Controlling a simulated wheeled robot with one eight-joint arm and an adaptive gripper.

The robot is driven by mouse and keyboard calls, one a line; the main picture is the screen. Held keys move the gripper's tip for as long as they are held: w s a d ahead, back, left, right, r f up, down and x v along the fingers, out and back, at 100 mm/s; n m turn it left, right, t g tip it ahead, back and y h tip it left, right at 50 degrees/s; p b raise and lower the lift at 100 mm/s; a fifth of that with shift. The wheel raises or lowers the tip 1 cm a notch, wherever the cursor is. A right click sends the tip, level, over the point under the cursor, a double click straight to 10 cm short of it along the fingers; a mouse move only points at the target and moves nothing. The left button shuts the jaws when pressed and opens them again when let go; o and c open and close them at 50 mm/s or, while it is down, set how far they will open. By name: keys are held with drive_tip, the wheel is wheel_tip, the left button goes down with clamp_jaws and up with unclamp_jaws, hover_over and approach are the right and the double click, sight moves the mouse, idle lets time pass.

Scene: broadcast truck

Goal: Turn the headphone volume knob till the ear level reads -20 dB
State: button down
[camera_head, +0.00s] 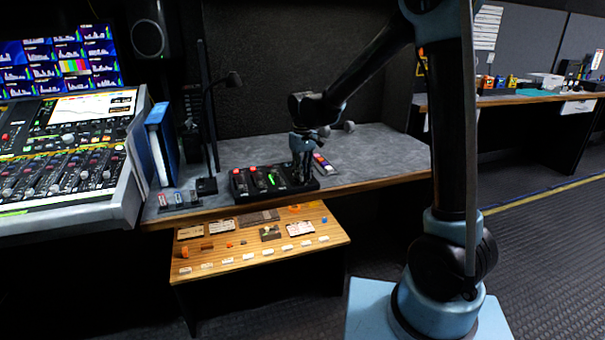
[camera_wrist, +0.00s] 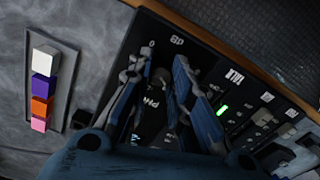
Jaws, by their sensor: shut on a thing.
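A black control panel (camera_head: 245,185) lies on the grey desk, with red buttons and a lit green indicator. In the wrist view the panel (camera_wrist: 232,75) shows the words "dB" and "TALK" and a green light (camera_wrist: 223,110). My gripper (camera_head: 301,178) reaches down over the panel's right end. In the wrist view my gripper (camera_wrist: 163,70) is shut on a dark knob (camera_wrist: 160,77), with one finger on each side. White lettering beginning "PH" shows between the fingers. The fingers hide most of the knob and its scale, and I cannot read the ear level.
A grey tray (camera_wrist: 62,65) holds white, purple, orange and pink blocks beside the panel. A microphone stand (camera_head: 207,186) and blue binder (camera_head: 162,145) stand left of the panel. The mixing console (camera_head: 70,160) is further left. Bare desk (camera_head: 375,150) lies to the right.

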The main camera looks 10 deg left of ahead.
drive_tip(key=shift+s+m, duration=0.1)
drive_tip(key=shift+m, duration=1.2)
drive_tip(key=c, duration=1.4)
unclamp_jaws()
drive_tip(key=shift+m, duration=0.3)
wheel_tip(320, 180, up, 12)
drive_tip(key=shift+f, duration=0.1)
drive_tip(key=shift+d, duration=0.15)
